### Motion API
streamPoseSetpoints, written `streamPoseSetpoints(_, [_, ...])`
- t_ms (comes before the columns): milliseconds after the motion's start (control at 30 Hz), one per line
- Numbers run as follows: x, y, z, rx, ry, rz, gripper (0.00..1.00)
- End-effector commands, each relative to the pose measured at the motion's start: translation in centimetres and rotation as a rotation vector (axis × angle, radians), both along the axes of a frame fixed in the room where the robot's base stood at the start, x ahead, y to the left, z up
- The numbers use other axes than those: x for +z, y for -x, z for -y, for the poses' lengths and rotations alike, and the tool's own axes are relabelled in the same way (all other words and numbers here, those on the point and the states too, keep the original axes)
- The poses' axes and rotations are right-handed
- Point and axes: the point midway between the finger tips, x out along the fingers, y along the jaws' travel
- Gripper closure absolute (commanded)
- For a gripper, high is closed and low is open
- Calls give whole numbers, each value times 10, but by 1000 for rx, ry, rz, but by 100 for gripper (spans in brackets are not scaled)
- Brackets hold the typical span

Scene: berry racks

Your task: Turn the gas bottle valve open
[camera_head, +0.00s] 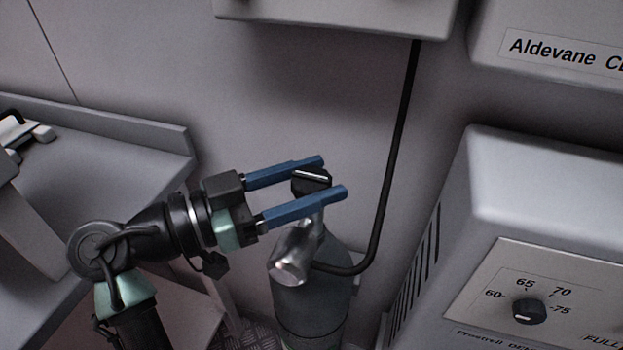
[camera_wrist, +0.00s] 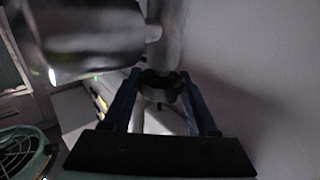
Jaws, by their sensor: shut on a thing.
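The gas bottle (camera_head: 312,305) is grey and stands upright against the wall in the head view. Its black valve knob (camera_head: 311,181) sits on top of the neck and has a pale line across its top. A silver metal fitting (camera_head: 291,255) sticks out below the knob toward the camera. My gripper (camera_head: 333,177) reaches in from the left with its two blue fingers on either side of the knob, shut on it. In the wrist view the dark knob (camera_wrist: 160,84) sits between the fingers, and the large silver fitting (camera_wrist: 80,42) fills the upper left.
A black hose (camera_head: 398,140) runs from the bottle up the wall to a box (camera_head: 340,15). A grey cabinet with a dial (camera_head: 529,311) stands close on the right. A grey bench (camera_head: 110,150) is on the left. Bare wall lies behind the bottle.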

Motion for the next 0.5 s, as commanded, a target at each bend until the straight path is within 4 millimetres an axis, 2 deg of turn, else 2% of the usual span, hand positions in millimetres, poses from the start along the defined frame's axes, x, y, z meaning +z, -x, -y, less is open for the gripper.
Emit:
streamPoseSetpoints(67, [0,0,0,-1,0,-1,97])
streamPoseSetpoints(100, [0,0,0,-1,0,-1,36])
streamPoseSetpoints(200, [0,0,0,0,0,0,18])
streamPoseSetpoints(233, [0,0,0,0,0,0,13])
streamPoseSetpoints(267, [0,0,0,0,0,0,12])
streamPoseSetpoints(500, [0,0,0,1,0,0,12])
